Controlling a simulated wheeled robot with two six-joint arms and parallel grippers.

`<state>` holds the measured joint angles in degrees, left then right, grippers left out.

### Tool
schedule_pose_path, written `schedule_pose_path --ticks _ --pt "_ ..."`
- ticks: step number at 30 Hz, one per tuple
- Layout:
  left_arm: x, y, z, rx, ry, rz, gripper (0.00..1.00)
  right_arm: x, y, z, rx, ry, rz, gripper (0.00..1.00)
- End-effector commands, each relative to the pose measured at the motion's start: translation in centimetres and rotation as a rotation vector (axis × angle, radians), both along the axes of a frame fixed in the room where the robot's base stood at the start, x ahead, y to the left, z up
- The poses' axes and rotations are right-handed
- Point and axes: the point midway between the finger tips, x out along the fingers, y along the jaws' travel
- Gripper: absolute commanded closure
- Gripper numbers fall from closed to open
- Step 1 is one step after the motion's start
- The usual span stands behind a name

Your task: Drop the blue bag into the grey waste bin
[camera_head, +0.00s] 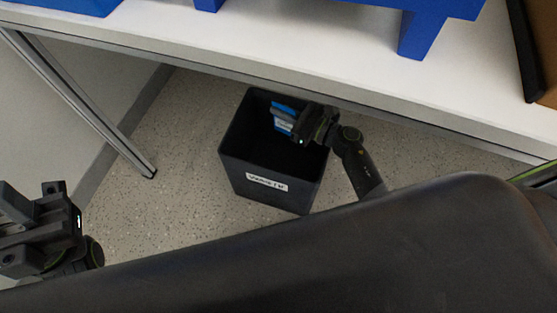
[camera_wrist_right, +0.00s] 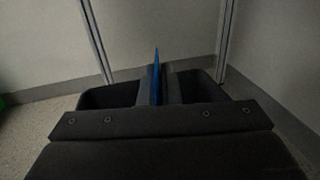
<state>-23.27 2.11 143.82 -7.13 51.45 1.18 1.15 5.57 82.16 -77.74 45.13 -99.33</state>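The waste bin (camera_head: 262,190), dark grey to black with a white label on its front, stands on the floor under the table edge. The blue bag (camera_head: 284,118) is inside the outline of the bin's opening, near its back rim. My right gripper (camera_head: 298,123) is shut on the bag at the mouth of the bin. In the right wrist view the bag (camera_wrist_right: 156,80) shows as a thin upright blue edge between the fingers, with the bin (camera_wrist_right: 112,95) behind it. My left gripper (camera_head: 36,198) is open and empty at the left, away from the bin.
A white table (camera_head: 330,50) with blue containers (camera_head: 440,18) on it runs above and behind the bin. A metal table leg (camera_head: 85,108) stands left of the bin. The speckled floor (camera_head: 185,150) between leg and bin is clear.

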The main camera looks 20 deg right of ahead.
Motion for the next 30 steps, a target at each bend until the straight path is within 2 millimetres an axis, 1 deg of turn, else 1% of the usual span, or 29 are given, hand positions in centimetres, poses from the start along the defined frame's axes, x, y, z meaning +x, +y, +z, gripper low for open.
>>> schedule_pose_path --ticks 1,3,13,15,19,26,30 --pt "-0.04 0.05 -0.43 -0.006 -0.005 -0.004 0.72 0.02 0.02 -0.49 0.001 -0.001 0.0 1.0" --pt "-0.08 0.11 -0.52 -0.012 -0.008 -0.008 0.72 0.02 0.02 -0.66 0.001 -0.001 0.0 1.0" --pt "-0.1 0.17 -0.47 -0.017 -0.011 -0.01 0.72 0.02 0.02 -0.68 0.001 -0.001 0.0 1.0" --pt "-0.11 0.18 -0.48 -0.017 -0.011 -0.01 0.72 0.03 0.01 -0.68 0.001 -0.001 0.0 0.88" --pt "-0.1 0.17 -0.48 -0.016 -0.011 -0.01 0.72 0.03 0.01 -0.68 0.001 -0.001 0.0 0.71" --pt "-0.1 0.17 -0.48 -0.016 -0.011 -0.01 0.72 0.0 0.0 -0.72 0.001 0.001 0.0 0.71" --pt "-0.1 0.16 -0.37 -0.016 -0.011 -0.009 0.72 -0.45 -0.47 -0.72 0.0 0.001 -0.001 0.71"
